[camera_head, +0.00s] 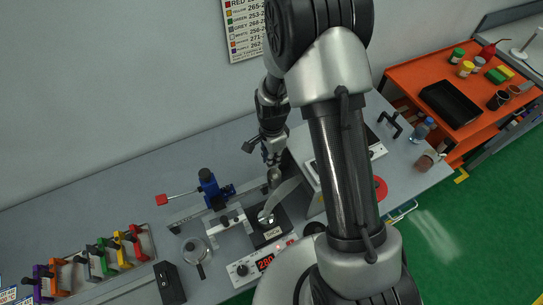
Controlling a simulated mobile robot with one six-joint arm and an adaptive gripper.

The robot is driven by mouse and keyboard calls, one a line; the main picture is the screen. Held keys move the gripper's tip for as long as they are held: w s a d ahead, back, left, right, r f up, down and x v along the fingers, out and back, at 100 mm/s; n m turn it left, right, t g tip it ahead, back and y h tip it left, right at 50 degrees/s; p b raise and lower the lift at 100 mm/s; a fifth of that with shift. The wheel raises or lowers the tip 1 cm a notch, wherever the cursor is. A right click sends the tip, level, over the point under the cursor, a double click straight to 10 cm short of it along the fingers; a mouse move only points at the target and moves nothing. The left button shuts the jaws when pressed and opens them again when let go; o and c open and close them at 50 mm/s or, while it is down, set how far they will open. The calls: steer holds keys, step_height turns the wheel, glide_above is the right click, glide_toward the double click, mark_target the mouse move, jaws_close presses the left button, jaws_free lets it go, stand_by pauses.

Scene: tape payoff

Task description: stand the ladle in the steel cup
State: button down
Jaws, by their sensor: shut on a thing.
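My gripper (270,156) is above the back of the bench, beside the grey machine box, with its fingers pointing down. It is shut on the ladle, whose small round grey metal end (274,177) shows just below the fingers. The rest of the ladle is too small or hidden to make out. A round steel vessel with a dark handle (193,246), which looks like the steel cup, is on the bench to the lower left, well apart from my gripper. I cannot tell what is inside it.
A black block unit (268,228) and a heater with a red display (262,263) are nearby. Coloured handles (100,255) line the left. An orange cart (420,72) stands right.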

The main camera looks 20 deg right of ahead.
steer(key=shift+f, duration=0.6)
steer(key=c, duration=1.5)
jaws_free()
steer(key=shift+c, duration=0.2)
steer(key=shift+r, duration=0.15)
step_height(320, 180, up, 12)
steer(key=shift+f, duration=0.1)
